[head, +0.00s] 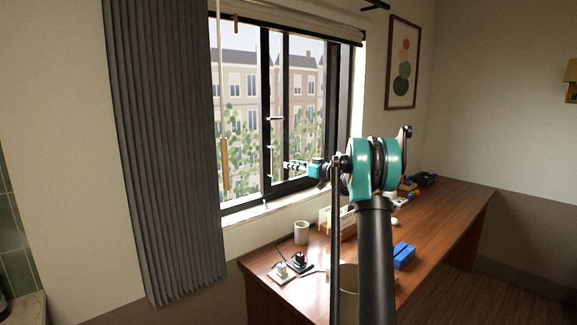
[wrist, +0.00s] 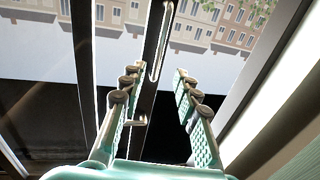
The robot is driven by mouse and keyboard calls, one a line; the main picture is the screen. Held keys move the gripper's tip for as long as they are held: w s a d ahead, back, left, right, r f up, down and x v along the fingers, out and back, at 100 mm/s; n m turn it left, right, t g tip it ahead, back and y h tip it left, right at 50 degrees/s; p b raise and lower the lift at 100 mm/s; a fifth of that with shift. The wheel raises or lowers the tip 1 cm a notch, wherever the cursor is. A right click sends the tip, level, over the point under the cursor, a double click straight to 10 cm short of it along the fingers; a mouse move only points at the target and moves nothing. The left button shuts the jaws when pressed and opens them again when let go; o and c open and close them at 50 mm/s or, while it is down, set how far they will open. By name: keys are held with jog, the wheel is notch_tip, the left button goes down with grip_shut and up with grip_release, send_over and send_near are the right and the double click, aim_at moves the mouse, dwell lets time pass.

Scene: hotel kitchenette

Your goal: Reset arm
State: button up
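My gripper (head: 293,166) is raised in front of the window in the head view, pointing left toward the frame. My arm stretches up from the bottom of that view. In the wrist view my gripper (wrist: 158,70) has its two fingers apart, with no object held between them. A dark window bar with a pale-edged handle (wrist: 160,45) shows beyond the fingertips. I cannot tell how far the fingertips are from it. The window (head: 275,110) shows buildings and greenery outside.
A wooden desk (head: 440,222) runs along the wall below, with a white cup (head: 301,232), plugs (head: 297,262) and a blue object (head: 404,256) on it. A grey curtain (head: 165,150) hangs left of the window. A framed picture (head: 403,62) hangs right.

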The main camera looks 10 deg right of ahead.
jog(key=s+a+f+m+g+h, duration=0.1)
jog(key=s+a+f+g+h, duration=0.2)
jog(key=s, duration=0.6)
jog(key=s+a+f+m+g, duration=0.1)
jog(key=s+a+f, duration=0.1)
jog(key=s+f, duration=0.55)
jog(key=s+a+f+m+g+h, duration=0.1)
jog(key=s+a+f+g+h, duration=0.15)
jog(key=s, duration=0.75)
jog(key=s+d+f+m+h, duration=0.2)
jog(key=s+f, duration=0.4)
jog(key=s, duration=0.5)
jog(key=s+d+f+m+g+h, duration=0.1)
jog(key=s+d+f+m+h, duration=0.1)
jog(key=s+f, duration=0.4)
jog(key=s+d+f+m+g+h, duration=0.1)
jog(key=s+f, duration=0.5)
jog(key=s, duration=0.9)
jog(key=d+m+h, duration=0.1)
jog(key=d+h, duration=0.1)
jog(key=d, duration=0.1)
jog(key=shift+s+d, duration=0.2)
jog(key=shift+s, duration=0.2)
